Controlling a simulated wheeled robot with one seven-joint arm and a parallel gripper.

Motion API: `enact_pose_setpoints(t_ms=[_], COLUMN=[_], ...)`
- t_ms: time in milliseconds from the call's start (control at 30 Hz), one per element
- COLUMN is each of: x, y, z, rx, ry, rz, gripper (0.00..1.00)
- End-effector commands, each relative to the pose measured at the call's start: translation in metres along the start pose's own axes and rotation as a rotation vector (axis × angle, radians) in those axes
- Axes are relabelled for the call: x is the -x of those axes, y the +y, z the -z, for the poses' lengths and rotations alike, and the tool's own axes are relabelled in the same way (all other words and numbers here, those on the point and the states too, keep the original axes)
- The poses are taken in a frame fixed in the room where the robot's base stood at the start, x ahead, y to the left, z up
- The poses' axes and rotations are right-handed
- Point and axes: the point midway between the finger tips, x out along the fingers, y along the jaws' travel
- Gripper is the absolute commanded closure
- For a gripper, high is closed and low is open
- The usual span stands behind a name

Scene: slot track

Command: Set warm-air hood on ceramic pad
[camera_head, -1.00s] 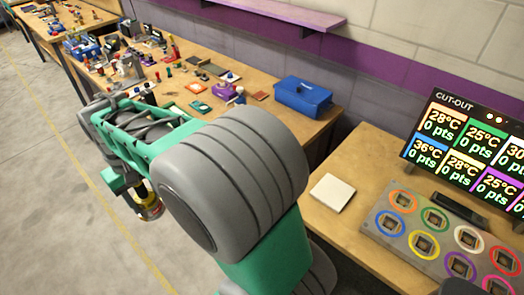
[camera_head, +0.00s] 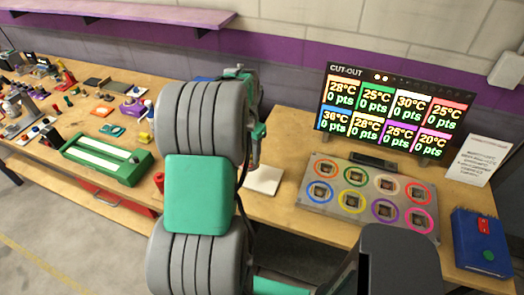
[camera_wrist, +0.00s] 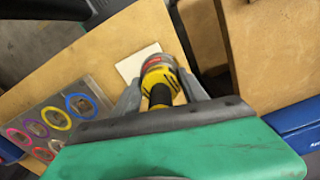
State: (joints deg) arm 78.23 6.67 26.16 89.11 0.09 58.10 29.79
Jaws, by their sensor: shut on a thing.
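The warm-air hood (camera_wrist: 160,75) is a yellow, grey and red round-ended piece held between the two grey fingers of my gripper (camera_wrist: 163,84) in the wrist view. The ceramic pad (camera_wrist: 128,65) is a flat white square on the wooden bench, just beyond the hood's far end in that view. The hood overlaps part of the pad in the picture; I cannot tell the height between them. In the head view the pad (camera_head: 264,181) shows to the right of my arm. There my arm hides the hood and the gripper's fingers.
Right of the pad lies a grey panel (camera_head: 334,200) with coloured rings, before the temperature display (camera_head: 390,112). A blue case (camera_head: 481,243) is at the far right. A green tray (camera_head: 107,160) and small parts crowd the left bench. Bare wood surrounds the pad.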

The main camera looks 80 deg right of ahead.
Motion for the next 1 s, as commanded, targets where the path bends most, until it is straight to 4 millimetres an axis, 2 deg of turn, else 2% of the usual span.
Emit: enact_pose_setpoints(t_ms=[33,100,200,467,1000], x=[-0.001,-0.003,-0.005,-0.019,-0.068], y=[0.015,0.029,0.04,0.042,0.041], z=[0.013,0.023,0.031,0.032,0.031], rx=[-0.061,-0.12,-0.164,-0.17,-0.168], ry=[0.0,0.001,0.002,0.002,0.002], rz=[0.001,0.001,0.001,0.001,0.001], gripper=[1.0,1.0,1.0,1.0,1.0])
